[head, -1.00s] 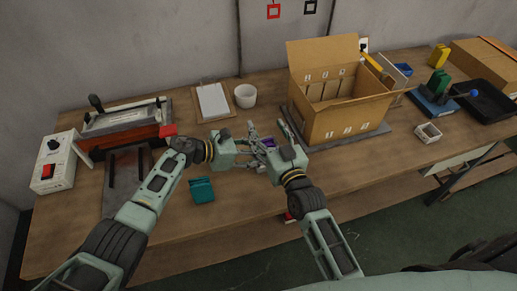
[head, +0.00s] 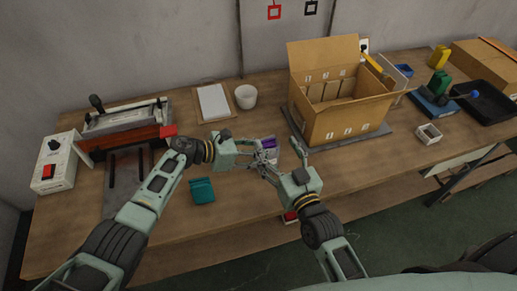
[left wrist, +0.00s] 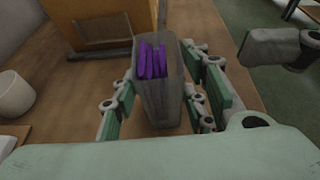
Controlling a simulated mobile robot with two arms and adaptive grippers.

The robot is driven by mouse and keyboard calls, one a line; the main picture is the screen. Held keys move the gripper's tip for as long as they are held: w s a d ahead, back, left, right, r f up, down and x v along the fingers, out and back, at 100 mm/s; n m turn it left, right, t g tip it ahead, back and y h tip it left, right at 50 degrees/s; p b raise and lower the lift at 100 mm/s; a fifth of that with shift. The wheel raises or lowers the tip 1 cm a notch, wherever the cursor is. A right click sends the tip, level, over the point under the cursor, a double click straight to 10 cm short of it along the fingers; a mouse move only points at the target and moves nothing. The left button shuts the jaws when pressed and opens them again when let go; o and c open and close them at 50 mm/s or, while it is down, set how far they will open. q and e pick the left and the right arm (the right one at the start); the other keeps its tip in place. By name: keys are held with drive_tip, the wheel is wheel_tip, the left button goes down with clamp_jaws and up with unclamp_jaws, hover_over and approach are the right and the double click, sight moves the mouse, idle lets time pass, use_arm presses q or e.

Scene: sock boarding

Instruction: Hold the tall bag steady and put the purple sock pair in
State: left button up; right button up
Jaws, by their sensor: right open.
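The tall bag (left wrist: 165,95) is a grey see-through pouch standing upright on the table in the left wrist view. The purple sock pair (left wrist: 152,60) is inside it, its top edge showing at the bag's mouth. In the head view the purple (head: 269,142) shows just beyond my left gripper (head: 262,154). My left gripper's fingers lie along both sides of the bag and appear shut on it.
An open cardboard box (head: 350,118) stands on a dark mat behind and right. A teal folded item (head: 202,190) lies in front of my left gripper. A white cup (head: 245,96) and a clipboard (head: 214,103) are behind. A press machine (head: 125,130) is at left.

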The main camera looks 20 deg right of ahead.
use_arm(q)
drive_tip(key=o, duration=0.4)
drive_tip(key=v, duration=1.2)
